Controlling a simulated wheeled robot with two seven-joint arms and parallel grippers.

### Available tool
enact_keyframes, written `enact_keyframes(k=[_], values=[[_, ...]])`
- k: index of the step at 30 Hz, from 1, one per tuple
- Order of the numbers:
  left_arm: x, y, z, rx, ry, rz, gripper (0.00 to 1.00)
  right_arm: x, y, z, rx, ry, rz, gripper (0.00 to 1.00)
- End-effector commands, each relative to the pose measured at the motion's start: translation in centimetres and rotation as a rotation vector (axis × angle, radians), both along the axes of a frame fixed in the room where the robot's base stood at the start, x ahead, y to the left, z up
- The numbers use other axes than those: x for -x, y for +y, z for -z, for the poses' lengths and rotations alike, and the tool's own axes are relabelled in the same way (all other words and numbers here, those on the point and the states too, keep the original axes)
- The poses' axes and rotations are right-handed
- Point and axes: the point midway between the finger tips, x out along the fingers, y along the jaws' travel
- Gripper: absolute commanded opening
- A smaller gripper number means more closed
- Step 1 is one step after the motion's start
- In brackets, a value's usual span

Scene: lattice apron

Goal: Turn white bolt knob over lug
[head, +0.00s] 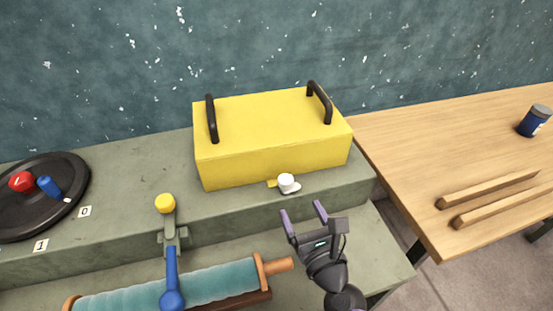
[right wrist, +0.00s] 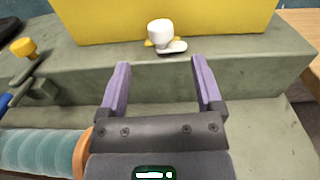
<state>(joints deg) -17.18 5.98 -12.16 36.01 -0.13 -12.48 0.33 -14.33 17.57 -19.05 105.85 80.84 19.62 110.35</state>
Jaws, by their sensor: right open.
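The white bolt knob (head: 286,183) sits on the grey ledge at the front of the yellow box, on a small pale base. A small yellow piece, perhaps the lug (head: 272,183), shows just left of it. In the right wrist view the white knob (right wrist: 160,32) stands upright ahead, with yellow bits (right wrist: 149,43) beside its base. My right gripper (head: 303,214) is open and empty, below and right of the knob in the head view, apart from it. Its purple fingers (right wrist: 161,75) point towards the knob. My left gripper is not in view.
The yellow box (head: 271,157) with black handles stands behind the knob. A yellow-tipped lever (head: 166,204) with a blue handle and a teal roller (head: 222,281) lie to the left. A wooden table (head: 420,150) stands right. The ledge around the knob is clear.

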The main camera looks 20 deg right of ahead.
Motion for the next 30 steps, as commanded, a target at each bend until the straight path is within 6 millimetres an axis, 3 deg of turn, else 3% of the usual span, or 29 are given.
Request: enact_keyframes(k=[4, 9, 13, 18, 25, 26, 30], values=[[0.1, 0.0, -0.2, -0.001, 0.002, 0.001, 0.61, -1.9, 0.1, -0.1, -0.003, -0.003, 0.002, 0.84], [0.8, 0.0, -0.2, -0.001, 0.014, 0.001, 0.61, -6.1, 0.4, 0.0, -0.001, -0.003, 0.002, 0.84], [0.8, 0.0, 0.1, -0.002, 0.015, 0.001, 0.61, -8.4, 0.6, 0.1, 0.0, -0.001, 0.001, 0.84], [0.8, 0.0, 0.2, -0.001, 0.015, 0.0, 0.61, -9.8, 0.7, 0.1, 0.0, 0.001, 0.0, 0.84], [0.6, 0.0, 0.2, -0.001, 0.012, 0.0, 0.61, -9.9, 0.7, 0.1, 0.0, 0.001, 0.0, 0.84], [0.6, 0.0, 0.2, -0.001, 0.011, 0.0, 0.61, -9.9, 0.7, 0.1, 0.0, 0.001, 0.0, 0.82], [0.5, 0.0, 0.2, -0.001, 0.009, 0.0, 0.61, -9.9, 0.7, 0.1, 0.001, 0.001, 0.0, 0.52]])
